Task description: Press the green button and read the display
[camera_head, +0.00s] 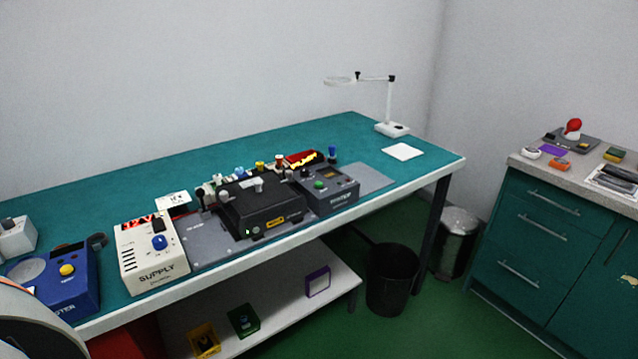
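A small green button (320,185) sits on top of a dark grey box (343,197) at the right end of the equipment on the green bench. A dark display window is on the same box, right of the button; it is too small to read. A cream box marked SUPPLY (152,262) has a blue knob and a lit red display (140,224), whose digits I cannot read surely. Neither of my grippers is in view. A rounded pale part at the lower left edge may be mine.
A black fixture (262,209) stands between the two boxes on a grey plate. A blue box with a yellow button (67,270) is at the left. A lamp (391,128) stands at the back right. Bins (392,280) and a cabinet (540,235) are at the right.

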